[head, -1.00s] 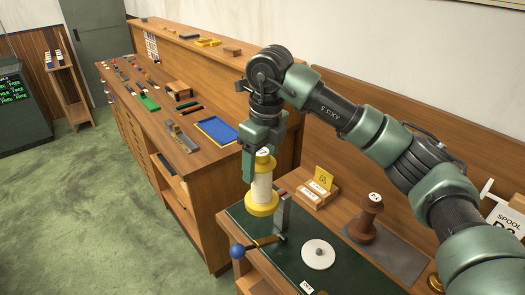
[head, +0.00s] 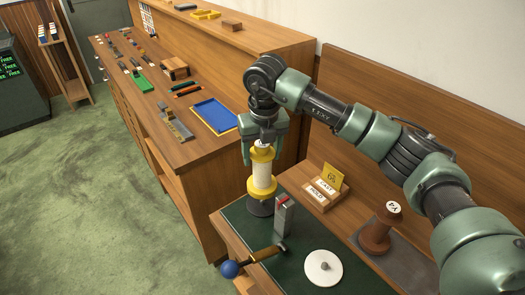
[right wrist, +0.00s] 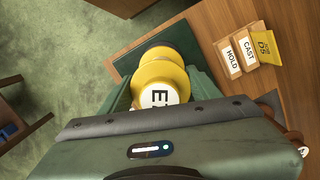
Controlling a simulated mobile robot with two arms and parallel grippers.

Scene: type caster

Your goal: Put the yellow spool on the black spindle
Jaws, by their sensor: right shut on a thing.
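The yellow spool (head: 262,172), with yellow flanges, a pale wound middle and a white label on top, stands upright in my right gripper (head: 262,151). The gripper points down and is shut on the spool's upper part. A dark round base (head: 260,208), likely the black spindle's, shows directly below the spool at the back left of the green mat. The spool hides any post, so I cannot tell whether the spool is around it. In the right wrist view the spool (right wrist: 160,78) shows between the fingers, with the dark base (right wrist: 186,36) behind it. My left gripper is not in view.
A grey upright post (head: 283,215) and a lever with a blue knob (head: 230,268) stand close in front of the spool. A white disc (head: 323,267) with a grey peg lies right. A brown spool (head: 377,236) and a card holder (head: 325,190) are farther right.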

